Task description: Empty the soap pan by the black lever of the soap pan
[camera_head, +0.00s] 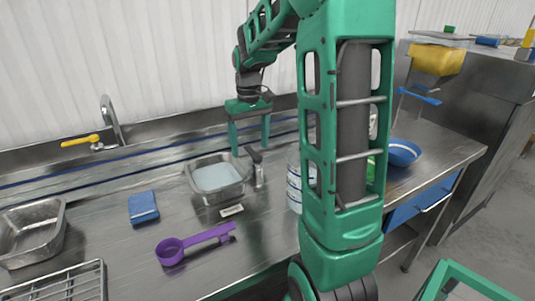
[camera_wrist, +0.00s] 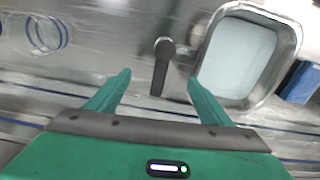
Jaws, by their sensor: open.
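The black lever (camera_head: 254,155) stands on a short metal post just right of the pan. In the wrist view the lever (camera_wrist: 161,68) lies between and ahead of my fingertips, apart from both. My gripper (camera_head: 251,150) is open and empty, pointing down above the counter behind the lever. In the wrist view my gripper (camera_wrist: 158,78) has its right finger near the pan's rim.
A blue sponge (camera_head: 143,207) and a purple scoop (camera_head: 194,243) lie on the counter left and in front of the pan. A small label plate (camera_head: 231,211) lies before the pan. A clear container with blue rings (camera_head: 294,188) stands to the right. A faucet (camera_head: 110,122) rises behind.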

